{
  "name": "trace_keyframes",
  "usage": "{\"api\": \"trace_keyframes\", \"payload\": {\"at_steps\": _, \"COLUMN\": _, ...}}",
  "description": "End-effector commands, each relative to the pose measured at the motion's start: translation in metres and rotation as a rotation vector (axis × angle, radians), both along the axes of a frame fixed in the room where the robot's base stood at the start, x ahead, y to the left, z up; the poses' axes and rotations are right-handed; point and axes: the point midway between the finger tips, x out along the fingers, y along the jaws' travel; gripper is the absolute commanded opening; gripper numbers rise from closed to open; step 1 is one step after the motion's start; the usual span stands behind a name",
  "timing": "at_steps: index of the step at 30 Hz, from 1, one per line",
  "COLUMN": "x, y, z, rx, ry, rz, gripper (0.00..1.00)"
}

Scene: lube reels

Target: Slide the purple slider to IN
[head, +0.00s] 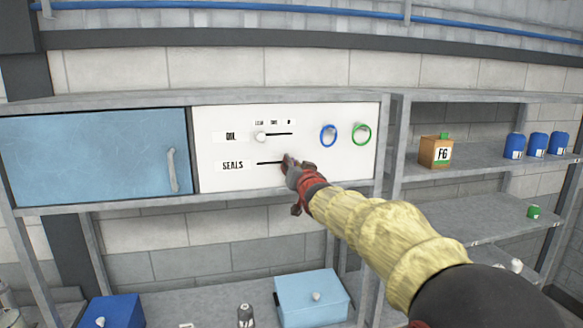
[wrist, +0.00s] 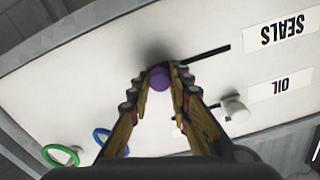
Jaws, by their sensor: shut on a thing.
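The purple slider knob (wrist: 159,77) sits between my fingertips in the wrist view. My gripper (wrist: 158,72) is shut on it. In the head view my gripper (head: 291,165) is at the right end of the SEALS slot (head: 268,163) on the white panel (head: 210,125), and it hides the knob. The SEALS label (head: 233,166) is left of the slot. Small labels (head: 273,122) stand above the upper slot; their text is too small to read surely.
The white OIL knob (head: 260,137) sits at the left end of the upper slot. Blue (head: 328,135) and green (head: 361,134) rings are to the right. A blue cabinet door (head: 95,155) is at left. A shelf at right holds a box (head: 435,152) and blue containers (head: 536,144).

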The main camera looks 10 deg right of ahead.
Motion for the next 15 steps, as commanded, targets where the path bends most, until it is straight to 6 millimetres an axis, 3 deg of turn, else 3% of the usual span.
{"api": "trace_keyframes", "payload": {"at_steps": 1, "x": -0.0001, "y": -0.0029, "z": 0.0005, "rx": 0.0, "ry": 0.0, "rz": -0.004, "gripper": 0.0}}
{"api": "trace_keyframes", "payload": {"at_steps": 2, "x": -0.0001, "y": -0.003, "z": 0.0005, "rx": 0.0, "ry": 0.0, "rz": -0.004, "gripper": 0.2}}
{"api": "trace_keyframes", "payload": {"at_steps": 11, "x": -0.0001, "y": -0.002, "z": 0.0006, "rx": 0.0, "ry": 0.0, "rz": -0.002, "gripper": 0.37}}
{"api": "trace_keyframes", "payload": {"at_steps": 15, "x": -0.0001, "y": -0.0015, "z": 0.0004, "rx": 0.0, "ry": 0.0, "rz": -0.002, "gripper": 0.38}}
